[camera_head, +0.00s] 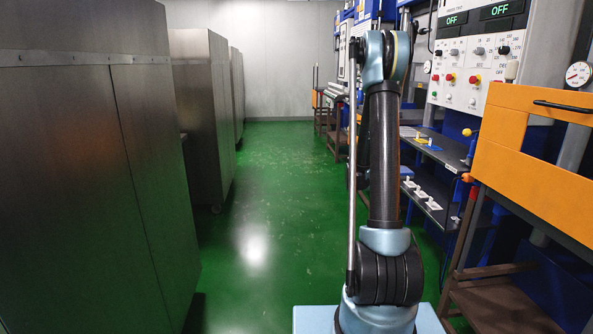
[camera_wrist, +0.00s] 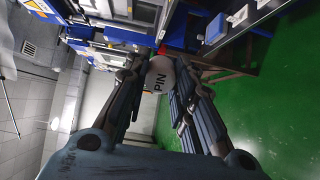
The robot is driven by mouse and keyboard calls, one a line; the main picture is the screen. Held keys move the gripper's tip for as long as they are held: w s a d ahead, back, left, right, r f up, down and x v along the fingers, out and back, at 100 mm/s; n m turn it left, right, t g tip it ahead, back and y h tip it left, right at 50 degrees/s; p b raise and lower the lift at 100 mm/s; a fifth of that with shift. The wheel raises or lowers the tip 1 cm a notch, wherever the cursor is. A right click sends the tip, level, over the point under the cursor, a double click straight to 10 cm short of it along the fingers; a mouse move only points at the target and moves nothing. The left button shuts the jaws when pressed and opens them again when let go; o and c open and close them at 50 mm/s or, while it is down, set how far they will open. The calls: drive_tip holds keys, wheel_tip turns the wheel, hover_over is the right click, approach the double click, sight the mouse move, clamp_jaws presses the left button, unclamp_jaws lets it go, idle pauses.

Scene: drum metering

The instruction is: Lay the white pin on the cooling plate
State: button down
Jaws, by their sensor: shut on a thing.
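The white pin (camera_wrist: 161,75) shows in the wrist view, upper middle, with dark lettering "PIN" on it. My gripper (camera_wrist: 160,82) is shut on it, with one dark finger on each side. The pin is held in the air, clear of any surface I can make out. In the head view my arm stands upright, and neither the gripper nor the pin can be made out there. I cannot tell for sure which surface is the cooling plate.
Right of my arm, a dark upper shelf (camera_head: 447,152) carries small yellow and white items. White pieces (camera_head: 421,193) lie on a lower shelf. An orange panel (camera_head: 535,140) juts out at right. Metal cabinets (camera_head: 85,170) line the left. The green floor (camera_head: 270,190) between is clear.

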drive_tip(key=w+a+f+n+t+y, duration=0.1)
drive_tip(key=w+a+f+n+y, duration=0.1)
drive_tip(key=a, duration=0.7)
drive_tip(key=w+a+f+n+t+y, duration=0.1)
drive_tip(key=w+a+n+y, duration=0.3)
drive_tip(key=a+y, duration=0.4)
drive_tip(key=shift+w+a+f+n+t, duration=0.4)
drive_tip(key=shift+w+t, duration=0.1)
drive_tip(key=shift+w, duration=0.35)
drive_tip(key=shift+w, duration=0.1)
